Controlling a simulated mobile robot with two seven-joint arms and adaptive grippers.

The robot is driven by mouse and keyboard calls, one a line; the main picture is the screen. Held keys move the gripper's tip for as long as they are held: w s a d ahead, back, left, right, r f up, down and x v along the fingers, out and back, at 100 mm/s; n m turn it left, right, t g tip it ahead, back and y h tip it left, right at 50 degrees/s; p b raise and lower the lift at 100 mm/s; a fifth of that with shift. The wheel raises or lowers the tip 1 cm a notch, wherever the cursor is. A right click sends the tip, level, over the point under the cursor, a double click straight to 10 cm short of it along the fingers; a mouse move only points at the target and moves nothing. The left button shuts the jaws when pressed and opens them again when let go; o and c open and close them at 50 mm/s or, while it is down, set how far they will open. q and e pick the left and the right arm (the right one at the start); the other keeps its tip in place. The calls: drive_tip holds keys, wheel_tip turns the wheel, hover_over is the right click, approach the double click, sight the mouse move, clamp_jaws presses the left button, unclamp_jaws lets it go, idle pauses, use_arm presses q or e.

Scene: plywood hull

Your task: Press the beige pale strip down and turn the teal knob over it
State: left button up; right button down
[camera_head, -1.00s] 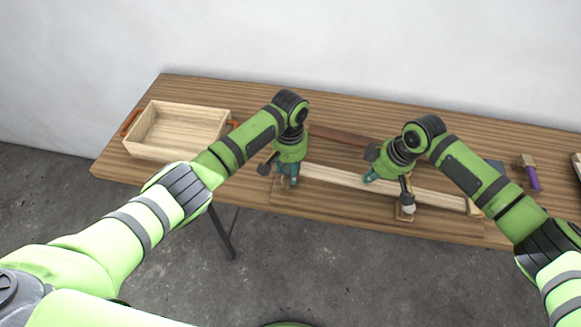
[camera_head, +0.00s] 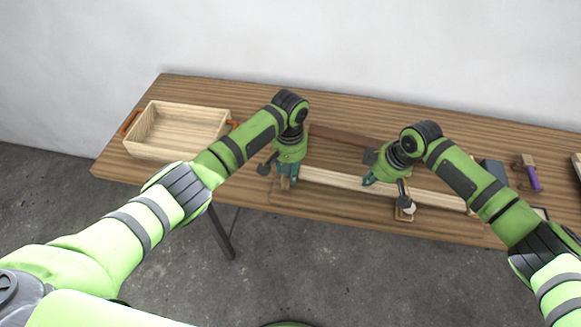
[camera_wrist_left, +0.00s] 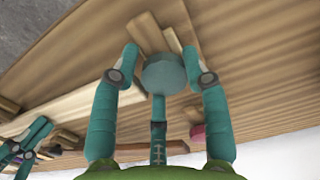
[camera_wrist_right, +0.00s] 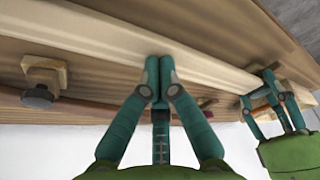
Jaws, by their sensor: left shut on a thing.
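The beige pale strip (camera_head: 335,180) lies lengthwise near the table's front edge, and it crosses the right wrist view (camera_wrist_right: 100,38). My left gripper (camera_head: 287,180) is at the strip's left end. In the left wrist view its fingers (camera_wrist_left: 166,62) are around the round teal knob (camera_wrist_left: 163,76), shut on it; in the head view the gripper hides the knob. My right gripper (camera_head: 368,181) points down at the strip, between its middle and left end. In the right wrist view its fingertips (camera_wrist_right: 158,66) are together over the strip, seemingly touching it.
A wooden block with a grey knob (camera_wrist_right: 38,95) stands by the strip, right of my right gripper in the head view. A pale box (camera_head: 160,155) with orange handles is at left. A dark reddish strip (camera_head: 340,135) lies behind. A purple-handled tool (camera_head: 532,178) is at right.

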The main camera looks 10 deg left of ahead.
use_arm(q)
drive_tip(key=shift+w+a+r, duration=0.1)
drive_tip(key=shift+w+a, duration=0.1)
drive_tip(key=shift+a, duration=0.1)
use_arm(e)
drive_tip(key=shift+f, duration=1.1)
use_arm(q)
drive_tip(key=n, duration=0.2)
drive_tip(key=shift+n, duration=0.3)
drive_tip(key=shift+c, duration=0.5)
